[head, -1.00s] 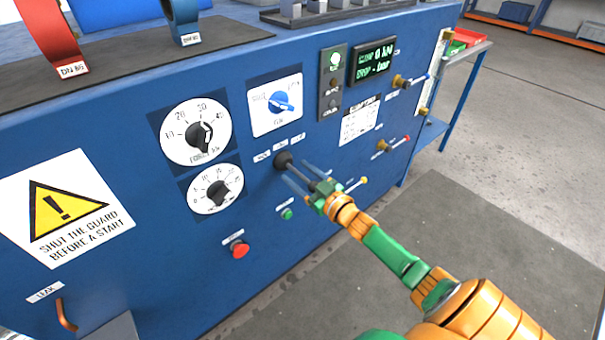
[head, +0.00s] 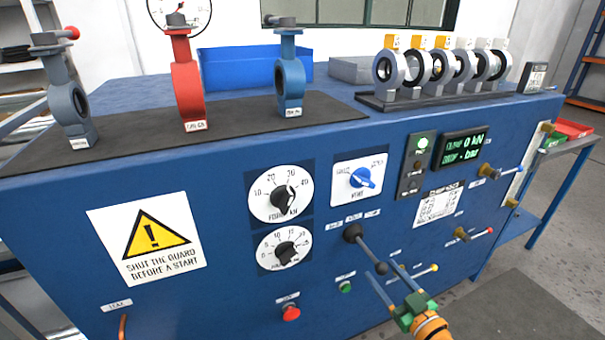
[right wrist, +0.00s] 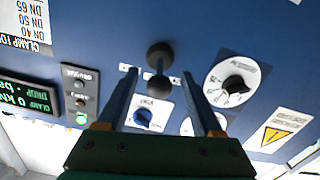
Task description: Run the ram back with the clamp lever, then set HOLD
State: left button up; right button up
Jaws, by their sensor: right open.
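The clamp lever (head: 368,252) is a black ball-ended rod angling out of a round black boot on the blue bench front. My right gripper (head: 378,267) is open, its two blue fingers pointing at the panel with their tips on either side of the lever's knob. In the right wrist view, the lever (right wrist: 159,72) stands between the spread fingers, with a gap on both sides. The white plate with a blue knob (head: 362,178) is above the lever; its small lettering is too blurred to read. The display (head: 461,147) reads 0 kN and shows a dash for drop. My left gripper is out of view.
Two black-knobbed dials (head: 282,194) are left of the lever. A red button (head: 291,313) and a green button (head: 345,287) sit below. Small valve handles (head: 475,234) stick out at right. Several valves and rings stand on the bench top.

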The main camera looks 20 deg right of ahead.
jog(key=s+a+f+m+g+h+p, duration=0.1)
jog(key=s+f+g+p, duration=0.1)
jog(key=s+f+g, duration=0.5)
jog(key=s+a+f+m+g+h+p, duration=0.1)
jog(key=s+a+f+p, duration=0.3)
jog(key=f, duration=0.7)
jog(key=s+a+f+g, duration=0.3)
jog(key=s, duration=0.5)
jog(key=s+a+f+n+g+p, duration=0.1)
jog(key=s+a+f+g, duration=0.1)
jog(key=s, duration=0.6)
jog(key=s+a+f+g+p, duration=0.1)
jog(key=s+a+f+g, duration=0.2)
jog(key=s, duration=0.4)
jog(key=shift+s+a+f+n+g+y, duration=0.3)
jog(key=shift+s+a+f+y, duration=0.1)
jog(key=shift+f, duration=0.05)
